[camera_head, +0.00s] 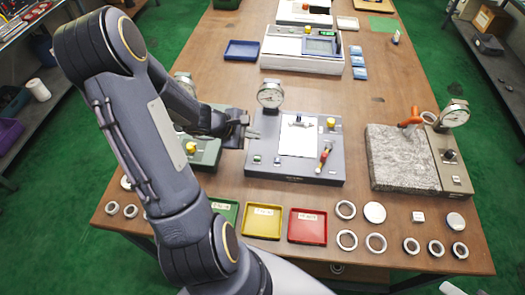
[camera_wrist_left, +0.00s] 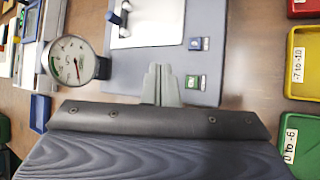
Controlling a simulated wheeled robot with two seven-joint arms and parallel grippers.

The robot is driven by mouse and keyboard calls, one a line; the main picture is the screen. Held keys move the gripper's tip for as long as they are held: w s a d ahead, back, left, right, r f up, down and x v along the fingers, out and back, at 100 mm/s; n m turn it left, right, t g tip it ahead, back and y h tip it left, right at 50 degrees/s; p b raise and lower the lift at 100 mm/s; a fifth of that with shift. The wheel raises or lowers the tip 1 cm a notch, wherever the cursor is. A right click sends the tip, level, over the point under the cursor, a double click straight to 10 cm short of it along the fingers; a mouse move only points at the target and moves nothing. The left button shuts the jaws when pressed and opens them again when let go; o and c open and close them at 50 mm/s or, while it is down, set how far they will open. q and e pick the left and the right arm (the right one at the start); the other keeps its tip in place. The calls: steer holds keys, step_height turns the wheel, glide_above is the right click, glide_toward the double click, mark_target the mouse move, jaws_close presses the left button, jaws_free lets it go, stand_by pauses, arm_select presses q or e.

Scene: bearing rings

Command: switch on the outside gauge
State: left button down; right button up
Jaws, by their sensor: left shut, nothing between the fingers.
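A grey gauge station (camera_head: 250,173) with a round dial (camera_head: 270,95) on its back left corner stands mid-table. I cannot read a label naming it as the outside gauge. In the left wrist view its dial (camera_wrist_left: 74,61) shows at left, with a green-marked switch (camera_wrist_left: 195,82) and a blue-marked switch (camera_wrist_left: 199,44) on the grey base. My left gripper (camera_head: 254,134) is over the station's left edge. Its fingertips (camera_wrist_left: 161,72) are shut and empty, just left of the two switches; contact cannot be told.
A green station (camera_head: 206,153) is partly hidden behind my left arm. A granite plate (camera_head: 400,158) with another dial (camera_head: 454,114) stands at right. Green, yellow (camera_head: 262,221) and red (camera_head: 307,227) trays and several rings lie in front. A white instrument (camera_head: 300,52) stands behind.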

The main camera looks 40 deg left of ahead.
mark_target(254, 159)
arm_select(q)
step_height(254, 159, down, 8)
steer(key=b, duration=0.7)
steer(key=shift+f, duration=0.2)
steer(key=shift+d+f, duration=0.1)
steer(key=shift+f, duration=0.1)
stand_by(1.7)
steer(key=shift+f+b, duration=0.4)
steer(key=shift+b, duration=0.45)
